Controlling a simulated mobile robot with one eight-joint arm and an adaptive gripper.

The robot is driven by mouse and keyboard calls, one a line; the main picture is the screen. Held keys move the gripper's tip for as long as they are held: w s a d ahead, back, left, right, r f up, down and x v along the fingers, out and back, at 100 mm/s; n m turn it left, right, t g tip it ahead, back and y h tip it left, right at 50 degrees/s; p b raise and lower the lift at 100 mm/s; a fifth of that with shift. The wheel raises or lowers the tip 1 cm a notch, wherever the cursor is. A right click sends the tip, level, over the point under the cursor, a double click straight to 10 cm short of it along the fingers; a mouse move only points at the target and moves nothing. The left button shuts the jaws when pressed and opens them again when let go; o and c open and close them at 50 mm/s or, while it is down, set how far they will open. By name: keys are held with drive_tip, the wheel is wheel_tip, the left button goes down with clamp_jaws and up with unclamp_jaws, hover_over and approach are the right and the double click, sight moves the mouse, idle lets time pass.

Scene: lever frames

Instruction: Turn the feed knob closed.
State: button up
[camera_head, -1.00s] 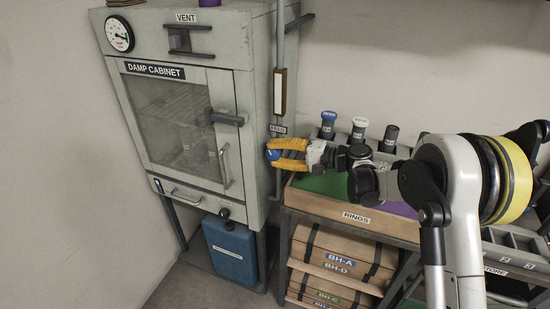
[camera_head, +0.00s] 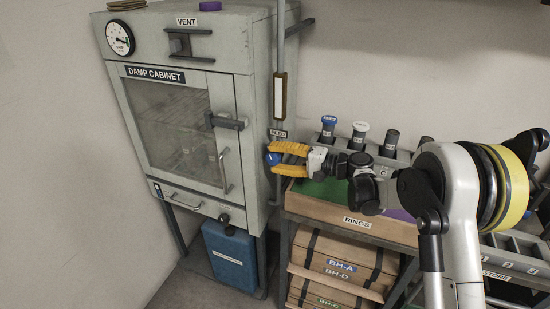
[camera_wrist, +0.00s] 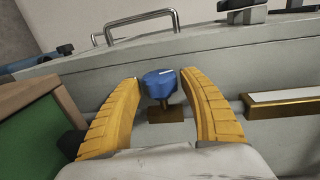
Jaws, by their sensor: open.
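The feed knob (camera_head: 272,158) is a small blue knob on the pipe at the right side of the damp cabinet, below the FEED label (camera_head: 278,133). In the wrist view the blue knob (camera_wrist: 160,84) has a white mark on its top and a brass-coloured stem and base under it. My gripper (camera_head: 278,155) has yellow fingers and points left at the knob. In the wrist view its open fingers (camera_wrist: 160,92) stand on either side of the knob, with a gap showing on both sides.
The damp cabinet (camera_head: 238,95) stands left of my gripper, with handles on its door. A blue container (camera_head: 230,255) stands under the cabinet.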

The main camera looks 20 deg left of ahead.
drive_tip(key=d, duration=0.4)
drive_tip(key=d+r, duration=0.1)
drive_tip(key=d, duration=0.3)
drive_tip(key=s+d, duration=0.1)
drive_tip(key=d, duration=0.3)
drive_tip(key=shift+r, duration=0.2)
